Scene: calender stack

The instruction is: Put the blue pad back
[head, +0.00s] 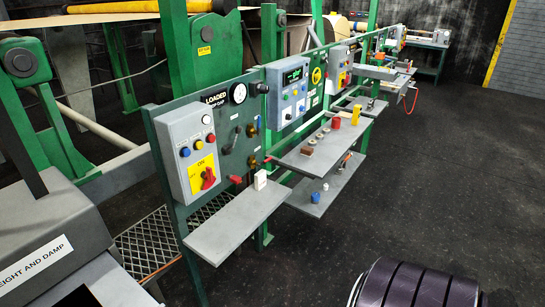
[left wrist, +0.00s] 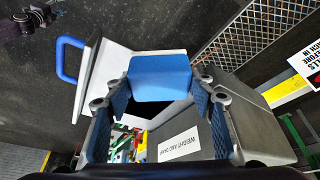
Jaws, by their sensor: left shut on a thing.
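A blue pad (left wrist: 160,78) with a pale edge is held between the two fingers of my left gripper (left wrist: 161,88) in the left wrist view. The fingertips are at its two sides. The pad appears in front of a grey box (left wrist: 240,115) labelled "WEIGHT AND DAMP" and its dark opening; I cannot tell how far apart they are. A pale panel (left wrist: 98,75) with a blue handle (left wrist: 70,58) stands beside the opening. The box also shows at the lower left of the head view (head: 50,235). Neither gripper shows in the head view.
A green frame carries control boxes (head: 190,147) and a grey shelf (head: 238,222) with a small white block (head: 260,180). A farther shelf (head: 330,140) holds several small items. Metal grating (head: 150,245) lies between box and frame. Dark floor (head: 430,180) is open at right.

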